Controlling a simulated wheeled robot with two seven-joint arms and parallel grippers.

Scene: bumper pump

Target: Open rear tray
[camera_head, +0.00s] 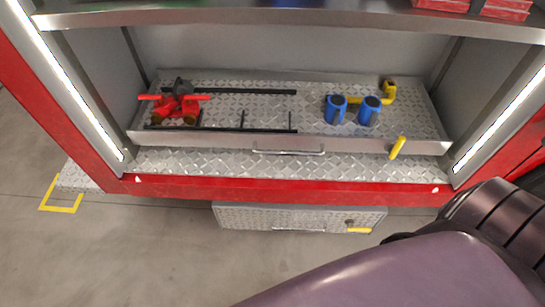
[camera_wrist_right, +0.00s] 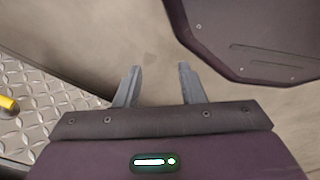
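A diamond-plate tray (camera_head: 222,112) sits in the lit compartment, with a silver bar handle (camera_head: 288,152) on its front edge and a yellow lever (camera_head: 397,147) to the handle's right. A second, smaller diamond-plate tray (camera_head: 300,214) shows below the red bumper, with its own handle (camera_head: 298,229) and a yellow lever (camera_head: 359,230). I cannot tell how far either is pulled out. My right gripper (camera_wrist_right: 158,85) is open and empty in the right wrist view, with diamond plate and a yellow piece (camera_wrist_right: 7,104) to its left. My left gripper is not in view.
Red valve fittings (camera_head: 175,103), two blue cylinders (camera_head: 352,110) and a yellow elbow pipe (camera_head: 386,93) sit on the upper tray. A red bumper edge (camera_head: 285,188) runs across the front. My own arm covers the lower right.

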